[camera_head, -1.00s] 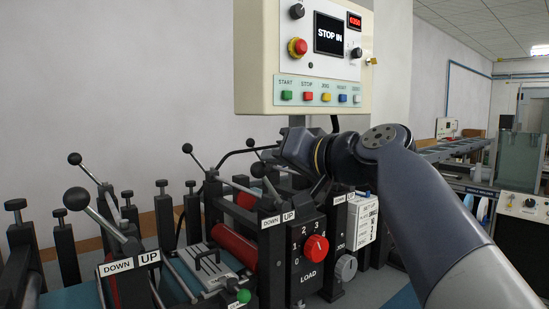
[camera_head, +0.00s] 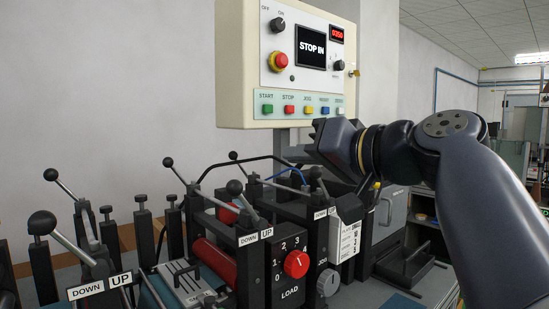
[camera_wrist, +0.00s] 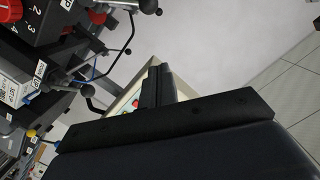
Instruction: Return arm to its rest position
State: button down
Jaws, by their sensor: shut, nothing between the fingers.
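My gripper (camera_head: 322,138) is in front of and just below the control panel's lower right part in the head view, above the machine with its LOAD and JOG knobs. My grey arm reaches in from the right. In the wrist view my shut gripper (camera_wrist: 158,85) shows dark fingers with nothing between them. It touches nothing that I can see. The cream control panel (camera_head: 238,85) has a screen reading STOP IN, a red stop button (camera_head: 278,61) and a row of coloured buttons. It shows partly behind the fingers in the wrist view.
The machine's black-knobbed levers (camera_head: 42,222) stand up at the left and middle. The red LOAD knob (camera_head: 296,264) faces forward. A black curved rod and a blue hose lie close to my gripper.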

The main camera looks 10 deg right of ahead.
jog(key=shift+s+d, duration=0.35)
jog(key=shift+s, duration=0.05)
